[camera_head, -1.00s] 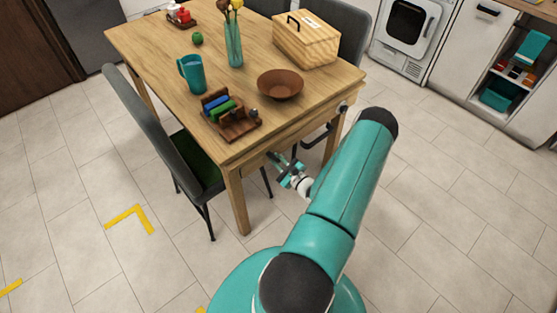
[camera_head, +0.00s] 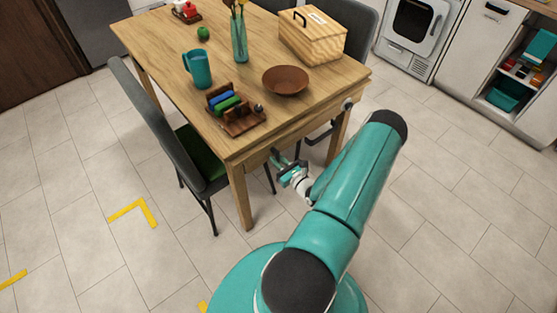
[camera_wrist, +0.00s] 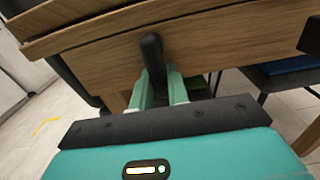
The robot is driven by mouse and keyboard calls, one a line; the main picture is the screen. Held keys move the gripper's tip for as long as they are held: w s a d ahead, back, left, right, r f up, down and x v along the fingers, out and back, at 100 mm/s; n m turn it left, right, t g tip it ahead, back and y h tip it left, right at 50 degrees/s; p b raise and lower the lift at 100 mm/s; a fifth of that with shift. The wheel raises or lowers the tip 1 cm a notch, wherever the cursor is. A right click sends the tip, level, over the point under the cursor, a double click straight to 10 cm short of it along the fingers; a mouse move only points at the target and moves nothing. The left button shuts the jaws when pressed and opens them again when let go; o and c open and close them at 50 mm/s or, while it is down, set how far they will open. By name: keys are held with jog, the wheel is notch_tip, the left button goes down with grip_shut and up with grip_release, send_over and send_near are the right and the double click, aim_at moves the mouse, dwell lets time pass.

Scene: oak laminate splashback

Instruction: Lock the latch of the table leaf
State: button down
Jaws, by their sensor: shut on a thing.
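The wooden table (camera_head: 215,70) stands in front of me, its near edge and apron (camera_wrist: 100,72) close to my gripper. A black latch lever (camera_wrist: 152,50) sticks out from the apron under the tabletop edge. My gripper (camera_wrist: 160,82) has its two pale green fingers around the lever, one on each side, and is shut on it. In the head view my gripper (camera_head: 284,166) is at the table's near side, right of the near leg. The lever is too small there to make out clearly, and its inner parts are hidden.
A grey chair (camera_head: 150,120) stands at the table's left. A brown bowl (camera_head: 286,80), a wooden box (camera_head: 313,38) and a teal mug (camera_head: 197,68) are on the tabletop. A dark knob (camera_head: 348,104) is at the right corner. The tiled floor at right is clear.

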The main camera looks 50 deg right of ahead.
dwell(0.3)
jog(key=c, duration=1.4)
grip_release()
jog(key=shift+o, duration=0.2)
jog(key=v, duration=1.3)
jog(key=shift+s, duration=0.35)
jog(key=shift+a+r, duration=0.1)
